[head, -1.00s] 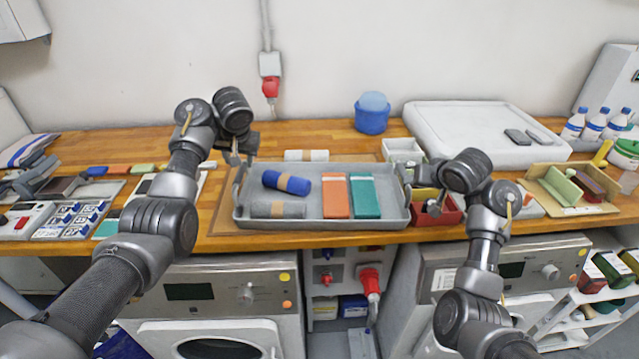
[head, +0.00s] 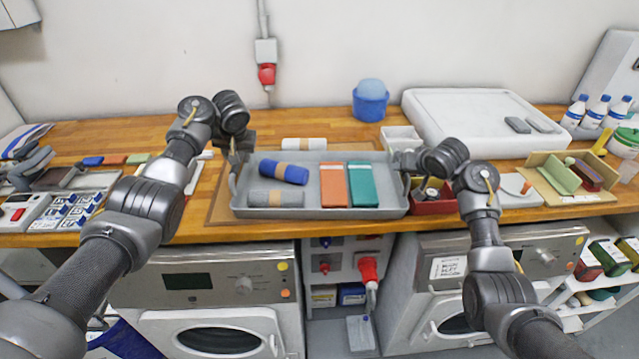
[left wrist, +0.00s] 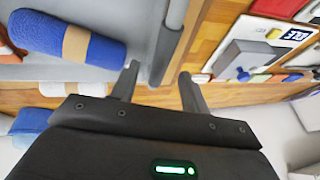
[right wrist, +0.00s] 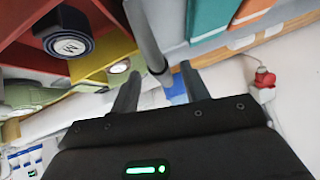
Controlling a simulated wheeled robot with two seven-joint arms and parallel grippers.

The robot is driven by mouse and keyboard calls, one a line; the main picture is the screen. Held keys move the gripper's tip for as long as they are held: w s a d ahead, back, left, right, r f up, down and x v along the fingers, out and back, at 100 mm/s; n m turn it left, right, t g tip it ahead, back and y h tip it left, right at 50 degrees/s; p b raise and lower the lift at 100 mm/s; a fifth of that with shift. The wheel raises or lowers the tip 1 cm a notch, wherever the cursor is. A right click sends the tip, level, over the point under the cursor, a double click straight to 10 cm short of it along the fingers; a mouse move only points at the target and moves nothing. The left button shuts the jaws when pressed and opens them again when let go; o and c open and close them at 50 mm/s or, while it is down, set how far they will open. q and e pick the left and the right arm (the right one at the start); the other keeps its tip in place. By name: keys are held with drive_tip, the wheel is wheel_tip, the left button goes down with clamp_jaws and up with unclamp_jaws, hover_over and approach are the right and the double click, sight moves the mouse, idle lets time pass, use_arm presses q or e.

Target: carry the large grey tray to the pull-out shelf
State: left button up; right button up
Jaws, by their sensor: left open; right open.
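The large grey tray (head: 325,213) lies on the wooden counter. It holds a blue roll (head: 284,172), a grey roll (head: 275,198), an orange pack (head: 333,186) and a teal pack (head: 362,185). My left gripper (head: 237,158) is open at the tray's left end; in the left wrist view the grey handle bar (left wrist: 172,40) runs between its fingers (left wrist: 158,78). My right gripper (head: 406,166) is open at the right end; in the right wrist view the handle bar (right wrist: 148,40) reaches between its fingers (right wrist: 158,78). I cannot make out the pull-out shelf.
A red bin (head: 432,205) stands close to the tray's right end. A white roll (head: 304,144) and a blue tub (head: 370,102) are behind it. A white slab (head: 470,120) fills the back right. Machines (head: 205,285) stand under the counter's front edge.

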use_arm(q)
drive_tip(key=x, duration=0.3)
drive_tip(key=shift+w+a+f, duration=0.1)
drive_tip(key=shift+f, duration=0.25)
use_arm(e)
drive_tip(key=x, duration=0.3)
drive_tip(key=shift+w+a+f, duration=0.15)
drive_tip(key=shift+w+a, duration=0.05)
drive_tip(key=shift+w, duration=0.05)
use_arm(q)
drive_tip(key=shift+w+f, duration=0.25)
drive_tip(key=shift+f, duration=0.2)
use_arm(e)
drive_tip(key=shift+w+f, duration=0.4)
use_arm(q)
drive_tip(key=shift+a, duration=0.1)
use_arm(e)
drive_tip(key=shift+s, duration=0.1)
use_arm(q)
clamp_jaws()
use_arm(e)
clamp_jaws()
use_arm(q)
drive_tip(key=shift+r, duration=0.1)
use_arm(e)
drive_tip(key=shift+r, duration=0.15)
